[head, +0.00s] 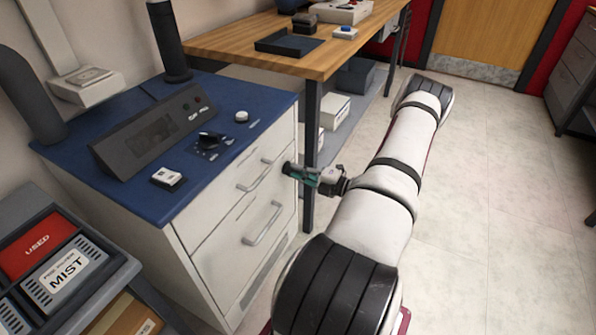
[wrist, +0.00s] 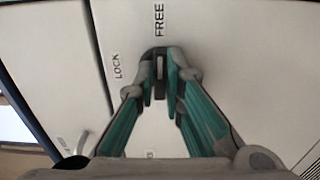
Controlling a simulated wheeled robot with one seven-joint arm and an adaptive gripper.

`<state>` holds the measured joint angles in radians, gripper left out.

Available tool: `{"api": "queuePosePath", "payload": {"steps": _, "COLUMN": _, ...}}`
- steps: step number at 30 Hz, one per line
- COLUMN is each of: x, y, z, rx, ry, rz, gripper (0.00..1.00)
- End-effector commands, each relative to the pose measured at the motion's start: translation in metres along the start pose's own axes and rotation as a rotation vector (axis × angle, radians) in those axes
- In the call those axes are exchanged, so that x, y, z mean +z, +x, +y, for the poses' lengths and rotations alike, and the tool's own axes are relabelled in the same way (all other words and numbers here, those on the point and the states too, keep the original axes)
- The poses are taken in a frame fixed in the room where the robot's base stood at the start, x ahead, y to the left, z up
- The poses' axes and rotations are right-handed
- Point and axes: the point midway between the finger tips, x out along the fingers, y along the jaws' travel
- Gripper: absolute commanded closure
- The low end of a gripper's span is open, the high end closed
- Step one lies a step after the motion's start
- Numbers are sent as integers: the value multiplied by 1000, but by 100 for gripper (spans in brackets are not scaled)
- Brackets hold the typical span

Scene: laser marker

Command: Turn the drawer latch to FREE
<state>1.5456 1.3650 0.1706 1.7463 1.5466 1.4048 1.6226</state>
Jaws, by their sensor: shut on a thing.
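The drawer latch (wrist: 160,66) is a dark round-ended knob on the white cabinet front (wrist: 225,45). My gripper (wrist: 160,88) has teal and grey fingers, shut on the latch from both sides. The part of the latch between the fingertips runs up and down in the wrist view, roughly in line with the word FREE (wrist: 159,20) above it. The word LOCK (wrist: 117,66) is to its left. The fingers hide much of the latch, so its exact angle is hard to tell. In the head view, my gripper (head: 300,173) meets the cabinet front beside the upper drawer handle (head: 256,177).
The white cabinet has a blue top (head: 225,100) carrying a dark control panel (head: 150,130) and a black knob (head: 210,139). A lower drawer handle (head: 263,224) sticks out below. A wooden bench (head: 240,45) stands behind. The floor (head: 480,180) to the right is clear.

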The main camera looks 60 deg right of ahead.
Motion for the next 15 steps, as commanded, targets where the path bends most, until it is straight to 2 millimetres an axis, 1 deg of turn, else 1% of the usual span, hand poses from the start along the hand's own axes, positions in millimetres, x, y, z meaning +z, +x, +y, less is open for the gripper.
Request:
{"api": "queuePosePath", "payload": {"steps": 4, "x": 0, "y": 0, "z": -1, "rx": -3, "ry": 2, "rz": -2, "gripper": 100}}
{"api": "queuePosePath", "payload": {"steps": 5, "x": 0, "y": 0, "z": -1, "rx": -3, "ry": 2, "rz": -2, "gripper": 88}}
{"api": "queuePosePath", "payload": {"steps": 6, "x": 0, "y": 0, "z": -1, "rx": -2, "ry": 2, "rz": -2, "gripper": 79}}
{"api": "queuePosePath", "payload": {"steps": 7, "x": 0, "y": 0, "z": -1, "rx": -2, "ry": 2, "rz": -2, "gripper": 72}}
{"api": "queuePosePath", "payload": {"steps": 8, "x": 0, "y": 0, "z": -1, "rx": -2, "ry": 2, "rz": -2, "gripper": 70}}
{"api": "queuePosePath", "payload": {"steps": 15, "x": 0, "y": 0, "z": 0, "rx": -1, "ry": 1, "rz": -1, "gripper": 70}}
